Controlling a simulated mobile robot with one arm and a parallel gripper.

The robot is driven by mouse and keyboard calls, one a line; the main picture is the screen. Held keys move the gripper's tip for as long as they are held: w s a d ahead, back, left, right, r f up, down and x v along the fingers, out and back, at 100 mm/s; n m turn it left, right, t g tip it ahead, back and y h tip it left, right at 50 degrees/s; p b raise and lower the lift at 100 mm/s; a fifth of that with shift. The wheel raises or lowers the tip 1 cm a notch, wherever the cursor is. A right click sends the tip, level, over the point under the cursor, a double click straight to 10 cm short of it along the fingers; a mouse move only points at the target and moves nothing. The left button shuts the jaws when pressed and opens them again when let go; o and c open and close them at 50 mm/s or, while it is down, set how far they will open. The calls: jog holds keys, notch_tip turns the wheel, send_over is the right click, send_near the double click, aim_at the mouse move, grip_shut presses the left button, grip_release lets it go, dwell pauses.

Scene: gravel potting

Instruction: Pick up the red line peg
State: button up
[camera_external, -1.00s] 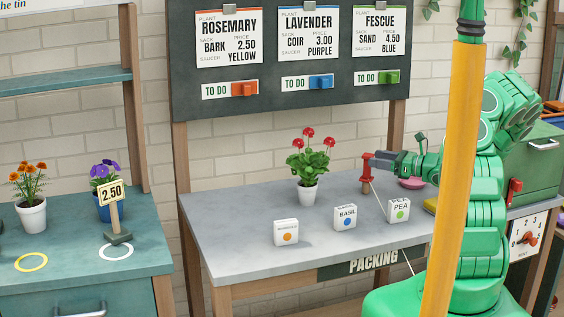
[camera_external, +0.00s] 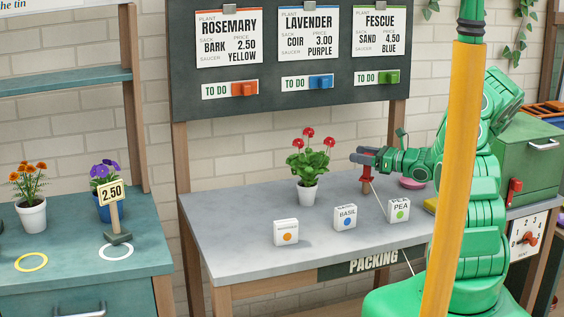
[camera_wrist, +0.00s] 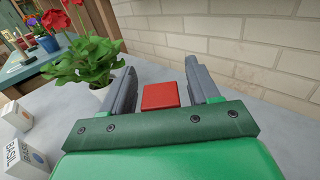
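The red line peg (camera_external: 367,185) stands upright on the grey packing table, with a thin pale line running from it past the table's front edge. My gripper (camera_external: 362,155) is level with the peg's top, and its fingers hide part of it. In the wrist view, the peg's square red top (camera_wrist: 160,96) lies between the two grey fingers of my gripper (camera_wrist: 163,88). The fingers are apart, with a visible gap on each side of the peg.
A potted plant with red flowers (camera_external: 308,170) stands left of my gripper. White seed boxes (camera_external: 286,232), (camera_external: 345,217), (camera_external: 398,209) line the table's front. A pink saucer (camera_external: 411,183) lies right of the peg, below my arm. The table's left part is clear.

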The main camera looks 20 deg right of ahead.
grip_shut()
jog(key=shift+r, duration=0.1)
